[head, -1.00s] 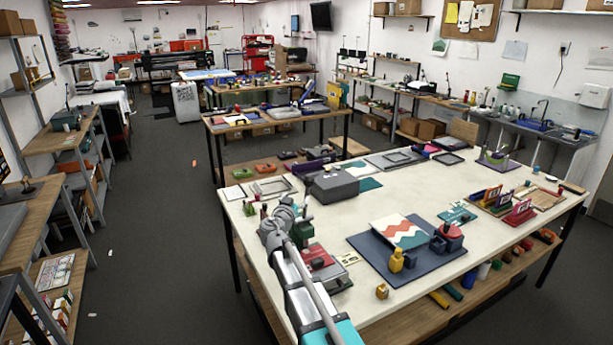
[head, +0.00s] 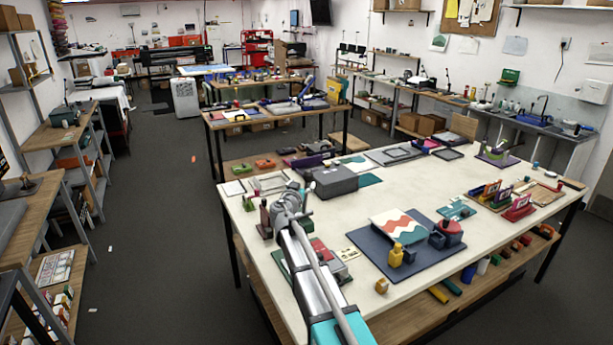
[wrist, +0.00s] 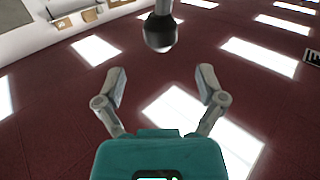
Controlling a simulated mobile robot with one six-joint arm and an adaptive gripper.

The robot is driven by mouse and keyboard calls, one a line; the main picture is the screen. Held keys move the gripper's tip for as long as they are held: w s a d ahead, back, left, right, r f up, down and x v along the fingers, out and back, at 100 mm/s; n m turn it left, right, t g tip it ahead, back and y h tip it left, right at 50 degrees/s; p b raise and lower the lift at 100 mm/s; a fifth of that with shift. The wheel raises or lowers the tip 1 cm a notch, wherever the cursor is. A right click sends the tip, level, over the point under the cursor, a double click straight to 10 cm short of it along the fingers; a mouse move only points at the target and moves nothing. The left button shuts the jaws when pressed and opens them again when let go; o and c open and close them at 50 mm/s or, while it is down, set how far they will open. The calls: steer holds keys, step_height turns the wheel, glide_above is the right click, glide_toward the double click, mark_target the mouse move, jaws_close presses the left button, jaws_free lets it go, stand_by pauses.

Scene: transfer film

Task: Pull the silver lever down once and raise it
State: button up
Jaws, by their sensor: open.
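In the wrist view a round dark knob on a grey rod, seemingly the end of the silver lever (wrist: 159,33), shows at the top centre. My gripper (wrist: 161,76) is open, its two grey fingers spread wide with nothing between them. The knob appears beyond the fingertips and midway between them, apart from both. In the head view my arm reaches over the left part of the white table and hides much of the green-based device (head: 282,264) there. The lever cannot be made out clearly in that view.
A red and grey block (head: 322,250) lies right of my arm. A grey box (head: 334,181) stands behind it. A dark blue mat (head: 385,255) with a patterned sheet and small containers lies to the right.

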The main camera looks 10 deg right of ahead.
mark_target(307, 177)
steer(key=x, duration=0.7)
steer(key=shift+w+d, duration=0.1)
steer(key=shift+w, duration=0.05)
